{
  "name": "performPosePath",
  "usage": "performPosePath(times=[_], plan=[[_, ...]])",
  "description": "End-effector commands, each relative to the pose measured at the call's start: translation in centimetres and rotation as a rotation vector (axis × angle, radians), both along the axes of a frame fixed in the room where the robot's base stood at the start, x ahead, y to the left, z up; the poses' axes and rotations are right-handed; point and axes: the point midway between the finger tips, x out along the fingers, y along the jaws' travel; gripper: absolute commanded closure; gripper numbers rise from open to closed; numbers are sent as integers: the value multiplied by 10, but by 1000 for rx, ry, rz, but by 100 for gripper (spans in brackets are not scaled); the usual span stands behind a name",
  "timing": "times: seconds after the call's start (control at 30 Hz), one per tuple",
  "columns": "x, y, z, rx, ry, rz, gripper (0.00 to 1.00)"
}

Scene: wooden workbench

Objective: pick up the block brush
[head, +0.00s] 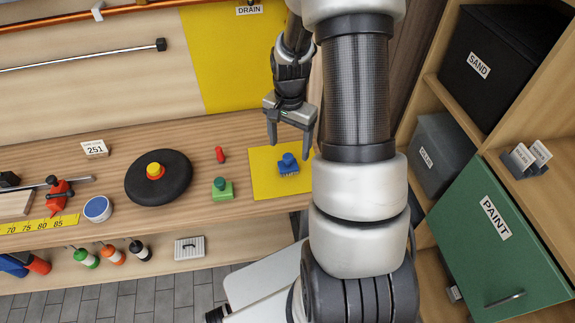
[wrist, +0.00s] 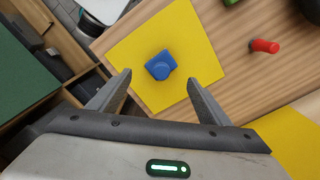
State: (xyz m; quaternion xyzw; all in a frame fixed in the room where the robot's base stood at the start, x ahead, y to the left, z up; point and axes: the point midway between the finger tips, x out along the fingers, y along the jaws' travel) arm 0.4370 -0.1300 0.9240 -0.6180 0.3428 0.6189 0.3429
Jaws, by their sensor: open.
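The block brush (head: 288,165) is a small blue block with a rounded knob on top and bristles along its lower edge. It lies on a yellow square mat (head: 265,182) at the right end of the workbench. My gripper (head: 289,148) is open and empty, above the mat with its fingers pointing down. In the wrist view, the block brush (wrist: 161,65) sits on the yellow mat (wrist: 125,55), beyond and roughly between my two fingertips (wrist: 158,82). The fingers do not touch it.
On the workbench (head: 235,135), a green block with a blue knob (head: 222,189) and a red object (head: 220,155) lie left of the mat. A black disc with a red and yellow centre (head: 176,186) is further left. Shelves with a green PAINT box (head: 500,250) stand at right.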

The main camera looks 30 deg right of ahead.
Motion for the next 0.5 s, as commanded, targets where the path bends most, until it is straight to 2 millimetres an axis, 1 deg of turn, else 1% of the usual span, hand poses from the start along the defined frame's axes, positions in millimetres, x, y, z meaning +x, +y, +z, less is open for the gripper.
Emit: performPosePath(times=[0.03, 0.1, 0.33, 0.5], plan=[[-1, 0, -10, 1, 3, 0, 28], [0, 0, -18, 0, 1, 0, 28], [0, 1, -33, 1, 1, 1, 28], [-2, 5, -59, 1, 3, 1, 28]])
